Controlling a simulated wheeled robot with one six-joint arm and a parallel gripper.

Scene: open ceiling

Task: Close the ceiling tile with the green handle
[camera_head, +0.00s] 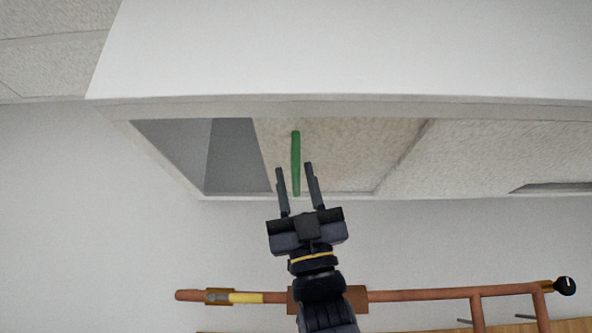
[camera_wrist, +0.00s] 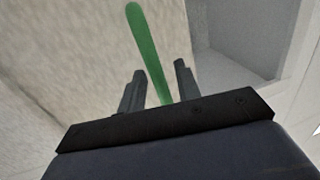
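The ceiling tile (camera_head: 350,150) is a speckled beige panel, slid partly aside, with a dark gap (camera_head: 232,150) open to its left. The tile also fills the left of the wrist view (camera_wrist: 70,50). Its green handle (camera_head: 295,150) is a straight bar on the tile near the gap edge. My gripper (camera_head: 293,170) is open, its two fingers pointing up at the tile. In the wrist view the green handle (camera_wrist: 146,45) runs between the two fingers (camera_wrist: 157,75), with space on each side. I cannot tell how deep the handle sits between them.
A white ceiling beam (camera_head: 340,50) spans above the opening. Another ceiling panel (camera_head: 490,150) lies to the right, with a dark slot at its far right. A copper pipe (camera_head: 410,295) with a yellow band and a black knob runs along the wall below. The wall at left is bare.

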